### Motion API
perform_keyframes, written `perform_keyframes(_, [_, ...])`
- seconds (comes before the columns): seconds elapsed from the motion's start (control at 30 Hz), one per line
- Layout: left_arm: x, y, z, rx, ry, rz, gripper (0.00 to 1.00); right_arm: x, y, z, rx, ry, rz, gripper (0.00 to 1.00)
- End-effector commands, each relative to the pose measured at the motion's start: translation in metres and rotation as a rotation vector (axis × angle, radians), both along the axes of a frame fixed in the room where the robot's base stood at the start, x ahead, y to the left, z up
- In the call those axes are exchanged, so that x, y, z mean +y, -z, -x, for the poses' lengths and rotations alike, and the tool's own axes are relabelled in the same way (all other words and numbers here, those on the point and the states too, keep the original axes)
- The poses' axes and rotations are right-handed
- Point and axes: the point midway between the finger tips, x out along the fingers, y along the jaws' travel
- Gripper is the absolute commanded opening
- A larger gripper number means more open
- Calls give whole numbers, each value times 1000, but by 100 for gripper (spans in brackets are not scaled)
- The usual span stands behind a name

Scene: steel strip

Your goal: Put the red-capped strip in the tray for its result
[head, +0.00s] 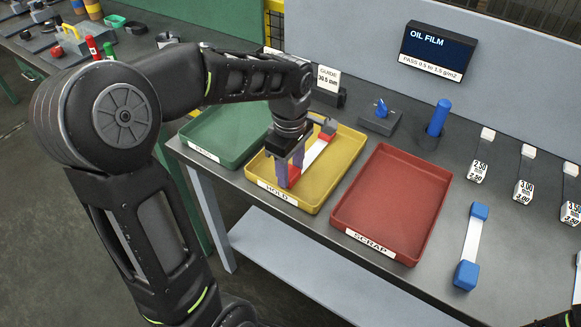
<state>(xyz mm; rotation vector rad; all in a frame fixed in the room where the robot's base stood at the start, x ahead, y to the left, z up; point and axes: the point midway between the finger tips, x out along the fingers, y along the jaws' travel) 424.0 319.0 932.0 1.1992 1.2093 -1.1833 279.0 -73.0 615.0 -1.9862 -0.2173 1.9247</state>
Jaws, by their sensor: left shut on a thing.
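The red-capped strip (314,153) is pale with a red cap at each end. It lies in or just over the yellow HOLD tray (328,187); I cannot tell whether it touches the tray floor. My left gripper (289,171) reaches down over the tray and is shut on the strip near its closer end, hiding part of it. The red SCRAP tray (392,203) is to the right and empty. My right gripper is not in view.
A blue-capped strip (471,245) lies on the bench right of the red tray. A display (437,50) reads "OIL FILM, PASS 0.5 to 1.5 g/m2".

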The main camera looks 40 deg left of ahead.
Motion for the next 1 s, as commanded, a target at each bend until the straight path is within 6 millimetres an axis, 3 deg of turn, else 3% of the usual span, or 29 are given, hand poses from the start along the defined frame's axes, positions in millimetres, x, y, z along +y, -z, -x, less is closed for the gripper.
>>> perform_keyframes(0.6, [0,6,0,0,0,0,0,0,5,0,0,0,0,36])
perform_keyframes(0.63, [0,6,0,0,0,0,47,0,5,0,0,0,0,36])
perform_keyframes(0.9, [0,5,0,0,0,0,69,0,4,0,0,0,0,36])
perform_keyframes(1.0, [0,6,0,1,0,0,70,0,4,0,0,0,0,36])
